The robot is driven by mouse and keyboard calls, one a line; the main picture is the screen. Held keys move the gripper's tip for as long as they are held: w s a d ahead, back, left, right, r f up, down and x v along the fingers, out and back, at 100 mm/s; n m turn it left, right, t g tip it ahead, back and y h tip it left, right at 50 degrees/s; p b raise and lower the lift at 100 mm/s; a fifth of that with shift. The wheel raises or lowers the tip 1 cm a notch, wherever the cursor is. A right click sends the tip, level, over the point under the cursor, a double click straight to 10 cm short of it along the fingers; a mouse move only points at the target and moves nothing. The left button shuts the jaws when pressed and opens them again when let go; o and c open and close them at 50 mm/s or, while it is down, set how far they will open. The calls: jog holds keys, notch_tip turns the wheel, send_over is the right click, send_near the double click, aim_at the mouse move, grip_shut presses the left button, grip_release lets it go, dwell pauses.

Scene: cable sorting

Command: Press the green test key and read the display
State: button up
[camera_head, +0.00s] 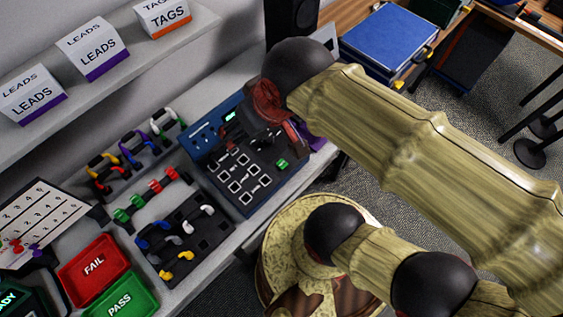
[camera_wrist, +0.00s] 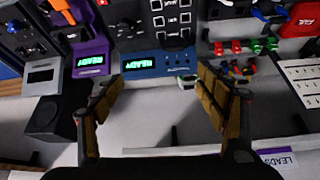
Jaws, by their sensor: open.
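The blue tester (camera_head: 245,205) lies on the bench with a black panel of white-framed sockets. Its green test key (camera_head: 282,163) shows at the panel's right side and looks uncovered. Its small green display (camera_head: 230,116) is lit at the back edge, too small to read there. In the wrist view the tester's display (camera_wrist: 139,64) appears upside down and reads READY. My gripper (camera_head: 260,138) is over the tester's back part, left of and behind the key. In the wrist view my gripper (camera_wrist: 157,78) is open and empty, its fingers apart. The key is not clear in that view.
A purple device (camera_wrist: 90,57) with its own READY display stands beside the tester. Colored cables lie in black racks (camera_head: 205,240) to the left. Red FAIL (camera_head: 93,270) and green PASS (camera_head: 122,295) trays are at lower left. A shelf with label boxes (camera_head: 92,46) runs behind.

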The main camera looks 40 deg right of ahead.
jog(key=c, duration=1.7)
grip_shut()
dwell(0.5)
